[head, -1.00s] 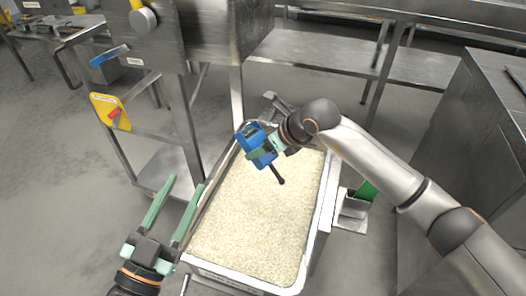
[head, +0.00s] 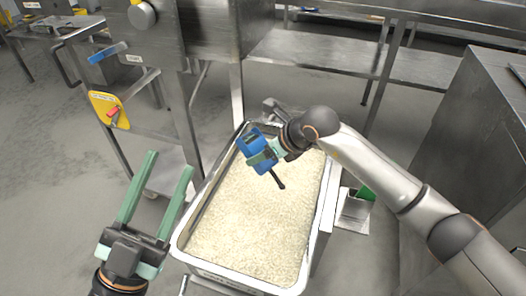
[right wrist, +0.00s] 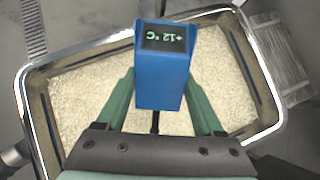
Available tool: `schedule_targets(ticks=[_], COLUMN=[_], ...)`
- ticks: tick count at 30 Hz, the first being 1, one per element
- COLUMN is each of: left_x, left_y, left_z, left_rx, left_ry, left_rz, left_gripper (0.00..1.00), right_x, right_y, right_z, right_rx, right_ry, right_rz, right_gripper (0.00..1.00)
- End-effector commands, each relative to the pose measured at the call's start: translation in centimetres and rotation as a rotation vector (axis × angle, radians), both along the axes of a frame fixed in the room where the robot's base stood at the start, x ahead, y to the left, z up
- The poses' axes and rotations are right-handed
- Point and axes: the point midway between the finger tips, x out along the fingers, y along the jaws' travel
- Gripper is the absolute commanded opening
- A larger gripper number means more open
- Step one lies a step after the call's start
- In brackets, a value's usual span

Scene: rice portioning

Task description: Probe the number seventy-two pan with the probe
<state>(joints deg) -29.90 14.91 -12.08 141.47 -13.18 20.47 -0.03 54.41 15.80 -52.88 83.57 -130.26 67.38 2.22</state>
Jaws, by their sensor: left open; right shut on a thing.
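The probe (head: 256,147) is a blue block with a dark rod (head: 277,180) pointing down toward the rice. My right gripper (head: 265,157) is shut on it above the pan. In the right wrist view the probe (right wrist: 162,85) sits between green fingers, and its display reads about +12 °C. The pan (head: 327,190) is a metal tray full of white rice (head: 240,215); a label on its front rim is too small to read. Whether the rod tip touches the rice I cannot tell. My left gripper (head: 162,190) is open and empty, left of the pan.
A steel machine (head: 215,35) with a blue-handled lever and a yellow board (head: 109,110) stands at the back left. A steel container with a green item (head: 358,203) is right of the pan. Steel cabinets (head: 480,130) stand at the right. Open floor lies at left.

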Motion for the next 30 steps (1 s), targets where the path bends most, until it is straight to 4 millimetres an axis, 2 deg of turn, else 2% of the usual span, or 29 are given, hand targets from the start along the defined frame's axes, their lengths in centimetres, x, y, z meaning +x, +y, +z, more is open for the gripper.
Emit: schedule_targets(ticks=[2, 3, 13, 30], left_x=[-0.6, -0.9, -2.5, -2.1], left_y=[-0.1, -0.1, -0.4, -0.9], left_z=[0.8, 0.6, 0.4, -4.3], left_rx=[-0.001, -0.003, -0.015, -0.053], left_ry=[-0.042, -0.060, -0.144, -0.088], left_rz=[-0.007, -0.011, -0.053, -0.096], left_gripper=[0.50, 0.50, 0.50, 0.50], right_x=[0.0, 0.0, 0.0, 0.0], right_y=[0.0, 0.0, 0.0, 0.0], right_z=[-0.3, -1.1, -4.4, -10.1], right_rx=[0.001, 0.001, 0.001, 0.001], right_ry=[-0.001, 0.001, -0.002, -0.001], right_rz=[0.000, 0.000, 0.001, 0.000], right_gripper=[0.14, 0.14, 0.14, 0.14])
